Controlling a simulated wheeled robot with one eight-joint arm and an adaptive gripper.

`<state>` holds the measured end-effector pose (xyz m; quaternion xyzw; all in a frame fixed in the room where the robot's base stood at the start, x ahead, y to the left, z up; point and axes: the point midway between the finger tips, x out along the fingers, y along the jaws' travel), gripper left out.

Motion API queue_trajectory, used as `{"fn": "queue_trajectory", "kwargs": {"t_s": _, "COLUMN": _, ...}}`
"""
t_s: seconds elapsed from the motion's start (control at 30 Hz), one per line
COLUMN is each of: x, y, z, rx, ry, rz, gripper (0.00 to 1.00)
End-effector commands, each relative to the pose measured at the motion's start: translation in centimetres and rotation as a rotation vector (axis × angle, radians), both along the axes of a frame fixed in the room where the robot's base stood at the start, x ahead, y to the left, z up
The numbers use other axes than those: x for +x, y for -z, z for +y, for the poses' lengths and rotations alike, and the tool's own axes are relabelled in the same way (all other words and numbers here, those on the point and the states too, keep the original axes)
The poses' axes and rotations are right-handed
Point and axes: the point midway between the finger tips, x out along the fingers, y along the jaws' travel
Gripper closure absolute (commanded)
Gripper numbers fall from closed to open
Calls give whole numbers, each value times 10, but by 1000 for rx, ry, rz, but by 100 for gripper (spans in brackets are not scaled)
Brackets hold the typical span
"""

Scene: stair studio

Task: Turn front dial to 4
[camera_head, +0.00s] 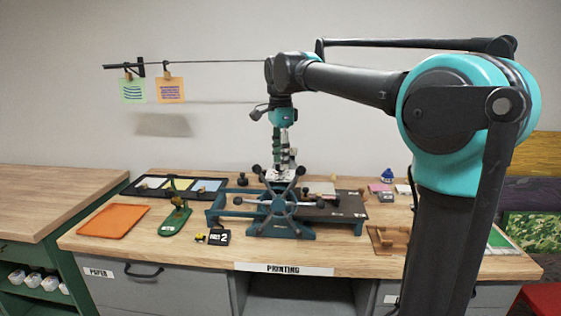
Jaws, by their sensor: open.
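A teal printing press (312,232) with a large spoked wheel (278,202) at its front stands in the middle of the wooden workbench. Small dark knobs show on the press; one knob (239,200) sits at its left front and another (242,181) sits behind it. I cannot tell which is the front dial, and no dial number is readable. My gripper (284,172) points down over the press, behind the wheel's top. It is open; its fingertips are small and partly hidden, and I cannot tell if they touch anything.
A black "2" card (219,237), a green tool stand (175,222) and an orange tray (114,220) lie left of the press. Cards (169,90) hang from a wire above.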

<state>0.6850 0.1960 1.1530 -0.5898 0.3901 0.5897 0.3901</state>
Motion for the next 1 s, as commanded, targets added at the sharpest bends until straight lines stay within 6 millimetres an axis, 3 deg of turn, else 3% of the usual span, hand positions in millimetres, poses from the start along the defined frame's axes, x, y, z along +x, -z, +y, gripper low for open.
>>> {"fn": "queue_trajectory", "kwargs": {"t_s": 0.3, "x": 0, "y": -62, "z": 0, "rx": 0, "ry": 0, "rz": 0, "gripper": 54}}
{"fn": "queue_trajectory", "kwargs": {"t_s": 0.5, "x": 0, "y": -93, "z": 0, "rx": 0, "ry": 0, "rz": 0, "gripper": 54}}
{"fn": "queue_trajectory", "kwargs": {"t_s": 0.7, "x": 0, "y": -107, "z": 0, "rx": 0, "ry": 0, "rz": 0, "gripper": 54}}
{"fn": "queue_trajectory", "kwargs": {"t_s": 1.0, "x": 0, "y": -108, "z": 0, "rx": 0, "ry": 0, "rz": 0, "gripper": 54}}
